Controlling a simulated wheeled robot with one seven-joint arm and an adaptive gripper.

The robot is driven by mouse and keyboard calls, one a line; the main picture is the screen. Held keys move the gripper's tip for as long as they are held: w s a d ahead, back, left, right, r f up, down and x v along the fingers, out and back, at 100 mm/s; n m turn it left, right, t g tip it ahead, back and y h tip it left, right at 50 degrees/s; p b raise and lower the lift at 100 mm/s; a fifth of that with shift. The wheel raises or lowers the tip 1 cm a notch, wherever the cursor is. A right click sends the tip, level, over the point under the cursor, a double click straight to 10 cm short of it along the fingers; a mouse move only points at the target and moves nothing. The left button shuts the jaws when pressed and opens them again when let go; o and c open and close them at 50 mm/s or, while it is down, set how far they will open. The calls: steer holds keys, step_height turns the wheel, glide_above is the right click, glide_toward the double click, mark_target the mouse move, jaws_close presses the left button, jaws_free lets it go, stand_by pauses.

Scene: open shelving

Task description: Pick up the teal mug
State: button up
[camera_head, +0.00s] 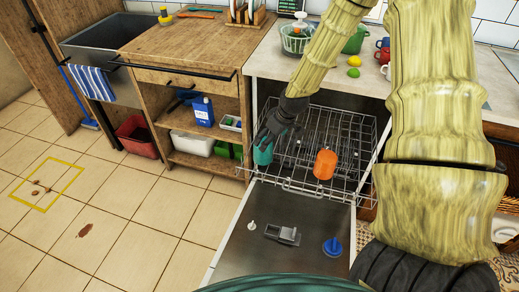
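The teal mug (263,154) is at the front left corner of the wire dish rack (345,130), which is pulled out over the open dishwasher door. My dark gripper (267,141) comes down from above, with its fingers at the top of the teal mug. The fingers overlap the mug in this view. I cannot tell whether they grip it or only sit around or in front of it. The mug's upper part is partly hidden by the fingers.
An orange mug (325,163) sits in the rack to the right. The open dishwasher door (265,262) holds small parts, including a blue-topped piece (332,246). Wooden shelving (185,113) stands close on the left. The counter (268,63) is behind the rack.

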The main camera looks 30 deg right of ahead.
steer(key=shift+w+d, duration=0.15)
steer(key=shift+w, duration=0.05)
steer(key=shift+w+f, duration=0.15)
steer(key=shift+f, duration=0.2)
steer(key=x, duration=0.3)
steer(key=shift+f, duration=0.35)
steer(key=shift+d+x, duration=0.15)
steer(key=shift+x, duration=1.35)
steer(key=shift+d+x, duration=0.15)
steer(key=shift+x, duration=1.35)
steer(key=shift+w+a, duration=0.2)
steer(key=shift+r, duration=0.1)
steer(key=c, duration=1.3)
